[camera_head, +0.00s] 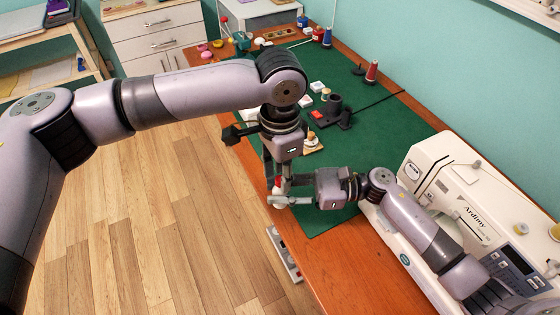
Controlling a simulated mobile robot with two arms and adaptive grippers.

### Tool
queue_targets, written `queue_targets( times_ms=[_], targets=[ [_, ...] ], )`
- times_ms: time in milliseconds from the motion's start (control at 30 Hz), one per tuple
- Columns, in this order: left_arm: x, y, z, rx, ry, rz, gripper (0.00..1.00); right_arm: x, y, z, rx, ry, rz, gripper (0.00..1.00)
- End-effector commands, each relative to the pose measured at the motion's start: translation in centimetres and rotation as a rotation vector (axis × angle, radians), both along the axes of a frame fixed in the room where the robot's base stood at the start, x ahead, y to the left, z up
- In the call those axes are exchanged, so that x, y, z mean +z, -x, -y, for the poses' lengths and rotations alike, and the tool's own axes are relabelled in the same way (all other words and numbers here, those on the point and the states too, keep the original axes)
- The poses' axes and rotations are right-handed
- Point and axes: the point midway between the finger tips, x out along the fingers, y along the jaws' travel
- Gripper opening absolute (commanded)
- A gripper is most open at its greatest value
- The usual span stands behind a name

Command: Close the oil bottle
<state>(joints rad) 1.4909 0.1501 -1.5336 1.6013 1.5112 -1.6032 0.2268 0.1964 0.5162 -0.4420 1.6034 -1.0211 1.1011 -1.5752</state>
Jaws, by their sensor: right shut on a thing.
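The oil bottle (279,201) is a small, pale bottle with a red part (277,182) at its top. It is at the left edge of the table, mostly hidden by my grippers. My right gripper (282,201) comes in from the right, level, and is shut on the bottle's body. My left gripper (277,183) points down from above, with its fingers around or close beside the red top. I cannot tell whether its fingers touch the top or whether the red part is seated on the bottle.
A white sewing machine (440,165) stands at the right on the wooden table (345,270). A green mat (375,140) covers much of the table. A black holder (333,106), red spool (371,72) and blue spool (327,37) stand farther back. The table's left edge is close to the grippers.

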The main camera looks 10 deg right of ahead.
Motion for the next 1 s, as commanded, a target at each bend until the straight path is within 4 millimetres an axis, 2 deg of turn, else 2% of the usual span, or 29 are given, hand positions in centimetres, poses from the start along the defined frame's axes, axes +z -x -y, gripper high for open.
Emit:
queue_targets(
  times_ms=[300,767,1000],
  targets=[
    [-0.19,0.0,0.01,0.0,0.001,0.0,0.32,0.02,-0.01,0.0,0.0,0.0,0.0,0.0],
    [-0.17,-0.02,-0.01,0.0,0.0,0.0,0.01,0.02,0.01,0.0,0.0,0.0,0.0,0.0],
    [-0.17,-0.03,-0.01,0.001,0.0,0.001,0.0,0.01,0.02,-0.01,0.001,0.0,0.0,0.0]
  ],
)
